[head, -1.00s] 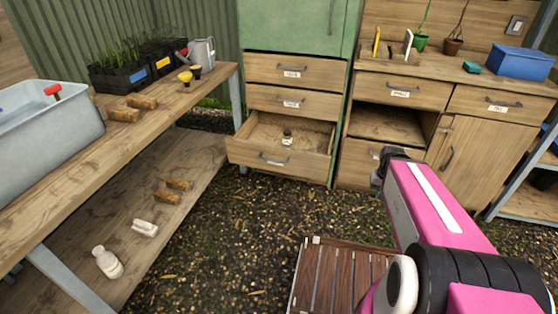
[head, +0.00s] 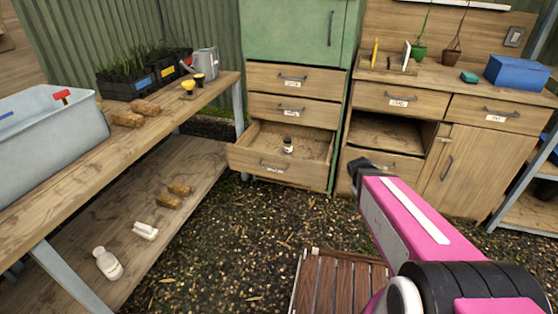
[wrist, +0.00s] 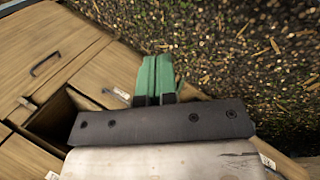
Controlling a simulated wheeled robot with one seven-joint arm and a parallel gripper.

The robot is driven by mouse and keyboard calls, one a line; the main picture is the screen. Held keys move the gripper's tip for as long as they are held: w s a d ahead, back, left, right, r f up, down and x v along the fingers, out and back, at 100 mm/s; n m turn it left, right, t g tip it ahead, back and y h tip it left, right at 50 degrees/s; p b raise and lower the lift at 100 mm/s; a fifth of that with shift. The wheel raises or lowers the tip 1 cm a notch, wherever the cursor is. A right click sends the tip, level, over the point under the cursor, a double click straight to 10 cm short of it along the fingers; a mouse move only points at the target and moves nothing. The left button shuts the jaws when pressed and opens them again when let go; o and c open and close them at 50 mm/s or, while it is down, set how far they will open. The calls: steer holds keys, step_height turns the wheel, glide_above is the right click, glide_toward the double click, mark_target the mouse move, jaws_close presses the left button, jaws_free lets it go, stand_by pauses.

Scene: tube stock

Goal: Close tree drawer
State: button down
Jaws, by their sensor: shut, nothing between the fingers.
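A wooden drawer (head: 258,167) at the bottom of the green-topped cabinet stands pulled out. Its front label is too small to read for certain. A small dark jar with a white label (head: 288,146) stands inside it. The two drawers above, the upper (head: 290,78) and the middle (head: 292,109), are shut. In the wrist view the green fingers of my gripper (wrist: 157,60) are together with nothing between them. In the head view my arm reaches in front of the right cabinet, to the right of the open drawer and apart from it; the fingers are hidden there.
The right wooden cabinet (head: 440,165) has an open compartment (head: 390,132) and shut drawers. A slatted wooden crate (head: 335,282) lies on the ground before me. A workbench (head: 165,100) runs along the left. Gravel between bench and cabinets is clear.

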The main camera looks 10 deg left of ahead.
steer(key=w+a+f+n+t+h, duration=0.1)
steer(key=w+a+n+t+h, duration=0.3)
steer(key=w+a+n, duration=0.35)
steer(key=n+t+y, duration=0.7)
steer(key=n+t, duration=0.6)
steer(key=n, duration=0.9)
glide_toward(281, 156)
steer(key=w, duration=0.7)
steer(key=shift+w+d+r, duration=0.2)
steer(key=shift+w, duration=0.1)
steer(key=w+d, duration=0.2)
steer(key=w, duration=2.4)
steer(key=shift+w, duration=0.4)
